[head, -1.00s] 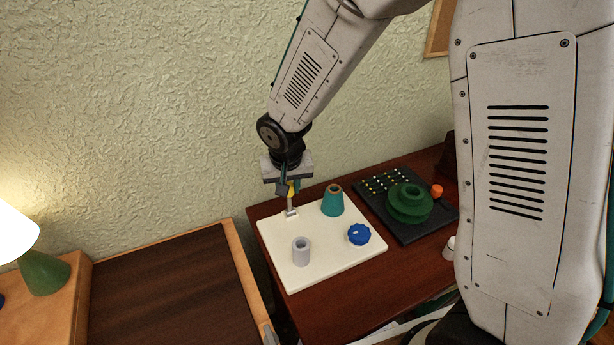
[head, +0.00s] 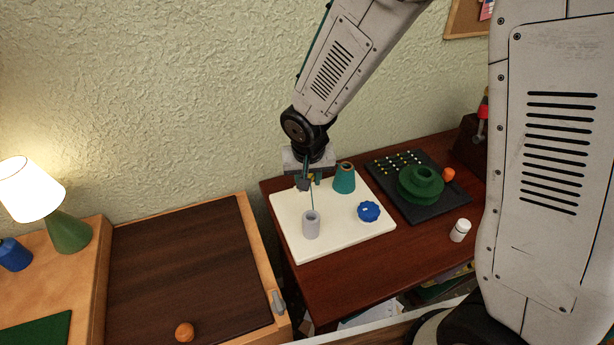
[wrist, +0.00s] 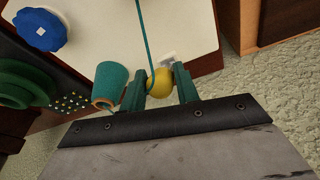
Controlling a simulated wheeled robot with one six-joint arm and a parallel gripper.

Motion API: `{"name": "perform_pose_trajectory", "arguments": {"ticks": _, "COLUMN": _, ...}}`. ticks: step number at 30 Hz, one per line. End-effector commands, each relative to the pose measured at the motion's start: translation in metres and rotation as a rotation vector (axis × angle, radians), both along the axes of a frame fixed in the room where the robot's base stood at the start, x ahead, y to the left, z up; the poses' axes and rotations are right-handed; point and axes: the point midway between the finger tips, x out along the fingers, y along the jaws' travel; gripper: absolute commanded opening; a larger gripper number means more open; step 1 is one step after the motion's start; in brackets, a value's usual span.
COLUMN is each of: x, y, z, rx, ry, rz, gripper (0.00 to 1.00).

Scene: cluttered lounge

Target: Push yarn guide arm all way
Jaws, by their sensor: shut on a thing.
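My gripper (wrist: 157,84) is shut on a yellow ball (wrist: 160,82), which sits between its two teal fingers in the wrist view. A thin teal strand (wrist: 143,35) runs from beside the ball to the top edge. In the head view my gripper (head: 310,183) is low over the rear left of the white board (head: 350,229). The strand there reaches down to a grey hollow cylinder (head: 311,226). A small pale piece (wrist: 168,58) shows behind the fingers. The guide arm's link to the ball is mostly hidden.
A teal cone (head: 344,181) stands close right of my gripper. A blue knob (head: 368,211) is on the board's right side. A black board (head: 424,206) with a green spool (head: 421,183) lies further right. A white bottle (head: 460,230) stands at the front.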

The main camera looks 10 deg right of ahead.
Motion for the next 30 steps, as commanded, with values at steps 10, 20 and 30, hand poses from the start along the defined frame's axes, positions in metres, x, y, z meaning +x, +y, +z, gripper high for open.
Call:
{"name": "perform_pose_trajectory", "arguments": {"ticks": 10, "x": -0.004, "y": -0.003, "z": -0.003, "rx": -0.008, "ry": 0.013, "rz": -0.004, "gripper": 0.08}}
{"name": "perform_pose_trajectory", "arguments": {"ticks": 20, "x": -0.002, "y": 0.0, "z": -0.001, "rx": -0.005, "ry": 0.007, "rz": 0.001, "gripper": 0.48}}
{"name": "perform_pose_trajectory", "arguments": {"ticks": 30, "x": -0.01, "y": 0.001, "z": 0.039, "rx": -0.002, "ry": 0.001, "rz": -0.003, "gripper": 0.48}}
